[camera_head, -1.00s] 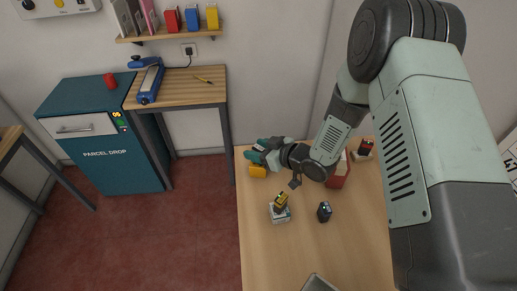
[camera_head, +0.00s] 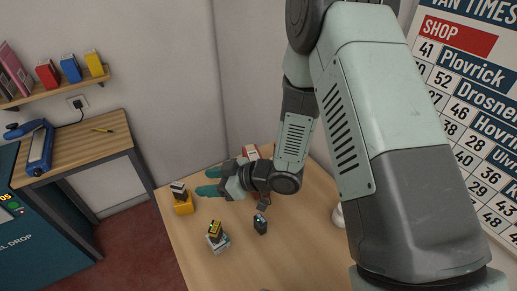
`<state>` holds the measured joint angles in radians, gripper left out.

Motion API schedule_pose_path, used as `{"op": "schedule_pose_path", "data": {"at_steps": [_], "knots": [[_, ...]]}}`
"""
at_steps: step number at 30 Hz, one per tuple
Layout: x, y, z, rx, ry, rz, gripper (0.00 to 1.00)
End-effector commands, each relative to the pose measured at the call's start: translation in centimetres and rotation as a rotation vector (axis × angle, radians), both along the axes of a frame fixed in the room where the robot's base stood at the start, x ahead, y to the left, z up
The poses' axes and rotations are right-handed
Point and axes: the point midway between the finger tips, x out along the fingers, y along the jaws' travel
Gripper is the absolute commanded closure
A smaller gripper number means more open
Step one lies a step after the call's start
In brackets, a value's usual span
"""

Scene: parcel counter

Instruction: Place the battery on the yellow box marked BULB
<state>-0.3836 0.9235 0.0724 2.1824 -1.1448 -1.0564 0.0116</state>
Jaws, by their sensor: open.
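A yellow box (camera_head: 184,208) stands near the left edge of the wooden table; its marking cannot be read. A small dark block with a pale top (camera_head: 178,189), apparently the battery, rests on the yellow box. My gripper (camera_head: 208,181) has its teal fingers apart, with nothing between them. It is just to the right of the block and apart from it, pointing left.
A black-and-yellow block (camera_head: 215,230) sits on a pale grey box (camera_head: 219,245) nearer the front. A small dark object (camera_head: 260,224) stands to its right. A red-and-white thing (camera_head: 250,152) is partly hidden behind my gripper. Bare table (camera_head: 205,272) lies in front.

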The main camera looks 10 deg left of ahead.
Motion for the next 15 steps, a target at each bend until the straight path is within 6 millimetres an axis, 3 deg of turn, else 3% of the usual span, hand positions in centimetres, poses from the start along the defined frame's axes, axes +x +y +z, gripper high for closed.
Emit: {"op": "schedule_pose_path", "data": {"at_steps": [5, 8, 11, 15], "knots": [[0.2, -0.1, 0.1, -0.004, -0.004, -0.005, 0.47], [1.8, -0.7, 1.2, -0.039, -0.040, -0.046, 0.47], [5.1, -2.6, 3.8, -0.125, -0.109, -0.149, 0.47], [10.2, -8.1, 9.6, -0.289, -0.198, -0.388, 0.47]]}}
